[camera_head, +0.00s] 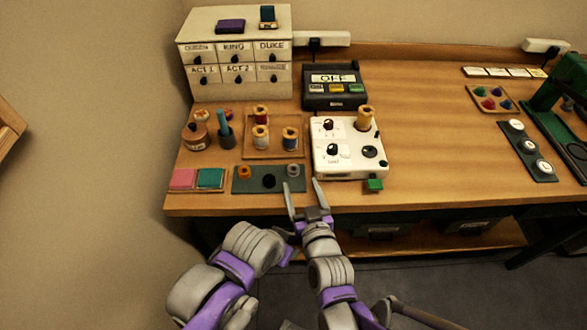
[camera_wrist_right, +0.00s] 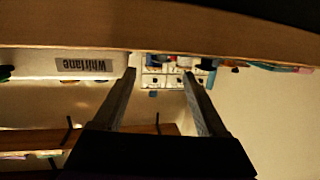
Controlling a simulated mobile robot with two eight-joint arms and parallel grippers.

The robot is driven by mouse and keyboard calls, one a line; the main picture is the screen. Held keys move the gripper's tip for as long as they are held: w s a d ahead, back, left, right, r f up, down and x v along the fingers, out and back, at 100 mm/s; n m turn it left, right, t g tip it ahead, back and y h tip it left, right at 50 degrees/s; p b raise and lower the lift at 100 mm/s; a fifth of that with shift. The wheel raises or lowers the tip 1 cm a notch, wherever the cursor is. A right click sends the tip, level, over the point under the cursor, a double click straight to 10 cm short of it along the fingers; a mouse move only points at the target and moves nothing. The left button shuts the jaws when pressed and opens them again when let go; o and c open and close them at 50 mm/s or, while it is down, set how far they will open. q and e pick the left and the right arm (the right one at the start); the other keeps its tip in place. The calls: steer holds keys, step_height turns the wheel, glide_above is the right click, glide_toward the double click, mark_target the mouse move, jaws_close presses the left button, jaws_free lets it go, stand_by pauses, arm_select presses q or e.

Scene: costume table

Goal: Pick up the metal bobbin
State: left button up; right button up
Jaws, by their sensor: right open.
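A small grey metal bobbin (camera_head: 292,171) sits at the right end of a dark green tray (camera_head: 254,188) near the table's front edge. An orange-brown bobbin (camera_head: 244,172) and a black one (camera_head: 268,181) share the tray. My right gripper (camera_head: 300,183) is open at the front edge, its fingers pointing toward the table. Its left fingertip appears just below the metal bobbin in the head view. In the right wrist view the open fingers (camera_wrist_right: 160,73) have a gap between them; I cannot make out the metal bobbin there. My left gripper is not in view.
A white sewing-machine-like box (camera_head: 348,152) with knobs stands right of the tray, with a green tab at its front. Pink and green pads (camera_head: 197,179) lie left. A wooden tray (camera_head: 283,121) of thread spools is behind. The table's middle right is clear.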

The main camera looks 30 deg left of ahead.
mark_target(295, 174)
steer(key=shift+f+p+x, duration=0.15)
steer(key=shift+p+x, duration=0.1)
steer(key=shift+x, duration=1.15)
steer(key=shift+f+p+x, duration=0.15)
steer(key=shift+p+x, duration=0.05)
steer(key=shift+x, duration=1.2)
steer(key=shift+s, duration=0.15)
steer(key=shift+c, duration=0.2)
jaws_close()
